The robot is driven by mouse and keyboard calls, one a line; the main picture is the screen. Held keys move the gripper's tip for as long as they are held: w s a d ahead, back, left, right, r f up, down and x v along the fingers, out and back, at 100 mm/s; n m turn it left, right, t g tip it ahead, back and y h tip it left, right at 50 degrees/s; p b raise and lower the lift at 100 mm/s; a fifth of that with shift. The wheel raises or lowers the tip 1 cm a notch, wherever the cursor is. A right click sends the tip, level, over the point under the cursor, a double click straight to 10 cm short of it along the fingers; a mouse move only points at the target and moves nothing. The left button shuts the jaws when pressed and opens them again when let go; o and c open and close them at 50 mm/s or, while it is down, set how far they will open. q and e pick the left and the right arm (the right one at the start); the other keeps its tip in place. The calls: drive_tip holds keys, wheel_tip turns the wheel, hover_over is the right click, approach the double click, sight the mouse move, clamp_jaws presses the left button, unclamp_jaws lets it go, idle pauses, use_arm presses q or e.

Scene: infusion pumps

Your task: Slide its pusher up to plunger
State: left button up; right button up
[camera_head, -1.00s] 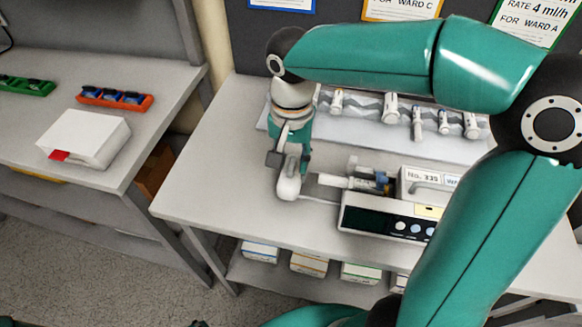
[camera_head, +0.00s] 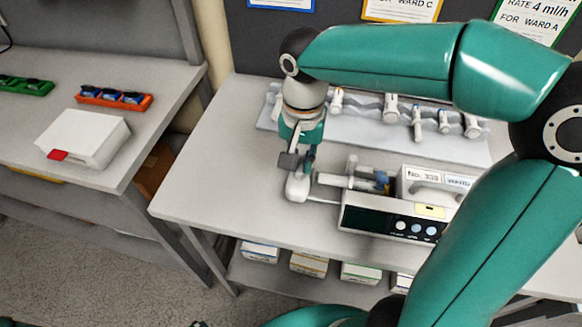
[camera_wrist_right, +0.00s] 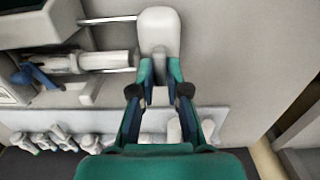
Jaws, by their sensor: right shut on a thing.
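The infusion pump (camera_head: 385,222) lies on the table with a syringe (camera_head: 352,182) along its back edge. The white pusher (camera_head: 297,189) sticks out at the pump's left on thin rods. My right gripper (camera_head: 298,172) comes down from above and is shut on the pusher. In the right wrist view, the fingers (camera_wrist_right: 160,80) hold the pusher (camera_wrist_right: 160,28) at its near end. The end of the syringe's plunger (camera_wrist_right: 133,60) is close beside the pusher there; I cannot tell if they touch. My left gripper is not in view.
A pale tray (camera_head: 345,132) with several syringes lies behind the pump. A side bench on the left holds a white box (camera_head: 85,137), an orange rack (camera_head: 115,98) and a green rack (camera_head: 25,85). The table's front left is clear.

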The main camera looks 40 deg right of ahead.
drive_tip(key=shift+s+d, duration=0.2)
drive_tip(key=shift+s, duration=0.05)
idle(0.8)
drive_tip(key=o, duration=0.6)
drive_tip(key=shift+r, duration=0.15)
wheel_tip(320, 180, up, 7)
drive_tip(key=p, duration=0.6)
